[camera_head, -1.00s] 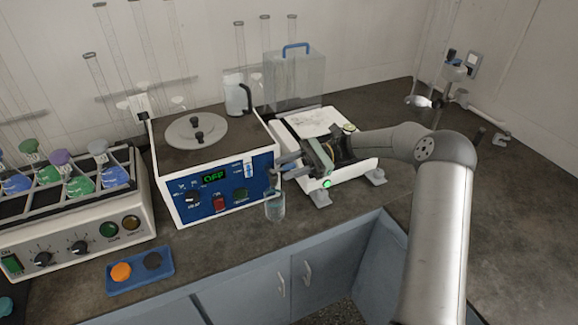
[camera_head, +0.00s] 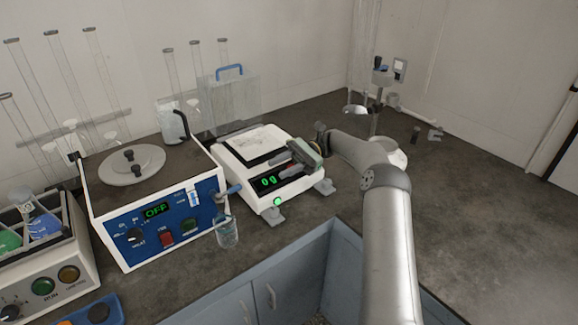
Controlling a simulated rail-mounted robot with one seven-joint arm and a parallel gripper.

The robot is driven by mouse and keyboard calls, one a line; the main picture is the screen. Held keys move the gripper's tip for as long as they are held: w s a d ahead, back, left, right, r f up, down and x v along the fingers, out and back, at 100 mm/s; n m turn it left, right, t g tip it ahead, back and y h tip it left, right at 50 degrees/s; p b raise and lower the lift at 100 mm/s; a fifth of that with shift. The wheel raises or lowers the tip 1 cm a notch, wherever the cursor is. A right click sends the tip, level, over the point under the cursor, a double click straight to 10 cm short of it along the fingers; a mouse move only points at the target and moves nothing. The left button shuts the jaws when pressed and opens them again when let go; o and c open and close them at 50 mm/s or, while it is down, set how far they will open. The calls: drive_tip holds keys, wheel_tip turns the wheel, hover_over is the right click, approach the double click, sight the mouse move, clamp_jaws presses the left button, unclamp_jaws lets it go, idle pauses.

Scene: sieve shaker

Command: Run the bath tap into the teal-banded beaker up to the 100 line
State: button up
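The bath (camera_head: 157,212) is a white box with a blue front panel, and its display reads OFF. Its tap (camera_head: 229,191) has a blue lever at the panel's right edge. A small clear beaker (camera_head: 228,236) stands upright below the tap on the bench edge side. Its contents look pale blue, but the water level, the band and the 100 line are too small to read. My gripper (camera_head: 281,163) is to the right of the tap and clear of it, over the front of the balance. Its two fingers point left, apart, with nothing between them.
The white balance (camera_head: 251,181) reads about 0 g, right of the bath. A clear box with a blue handle (camera_head: 229,93) stands behind it. The bench at the right is mostly free.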

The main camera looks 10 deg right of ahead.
drive_tip(key=shift+v, duration=1.15)
drive_tip(key=shift+r, duration=0.1)
